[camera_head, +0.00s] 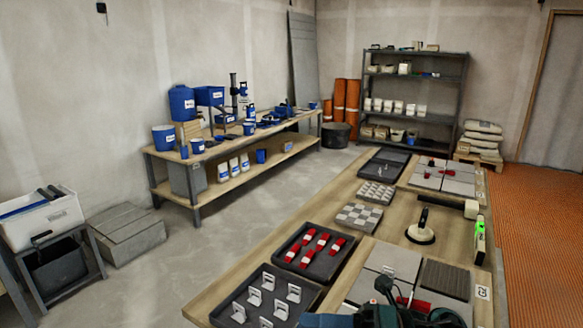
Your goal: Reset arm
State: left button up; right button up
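A dark and teal jointed shape (395,308) rises at the bottom edge, right of centre, in front of the near tiles. It is cut off by the frame, and I cannot tell whether it is part of my arm or a tool. No gripper fingertips show clearly in this view. The long wooden worktable (225,298) runs from the bottom middle towards the back right.
The table holds a tray of grey clips (247,318), a tray of red wedges (324,277), checkered tiles (359,216), a suction cup (420,233) and grey tiles (459,188). A side bench (223,190) stands left. Floor between them (200,255) is clear.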

jog(key=d+f+m+t+h, duration=0.3)
jog(key=f+m+t+h, duration=0.35)
jog(key=m, duration=0.75)
jog(key=d+f+m+t+h, duration=0.35)
jog(key=m+t, duration=0.65)
jog(key=m, duration=0.4)
jog(key=s+d+f+m+g+h, duration=0.2)
jog(key=s+f+m+g, duration=0.1)
jog(key=f, duration=0.4)
jog(key=s+d+f+m+g+h+p, duration=0.1)
jog(key=s+d+f+m+g+h, duration=0.1)
jog(key=s+f+m, duration=0.4)
jog(key=shift+s+f+m+g+h, duration=0.3)
jog(key=shift+s+f+g+h, duration=0.5)
jog(key=shift+s+g, duration=0.2)
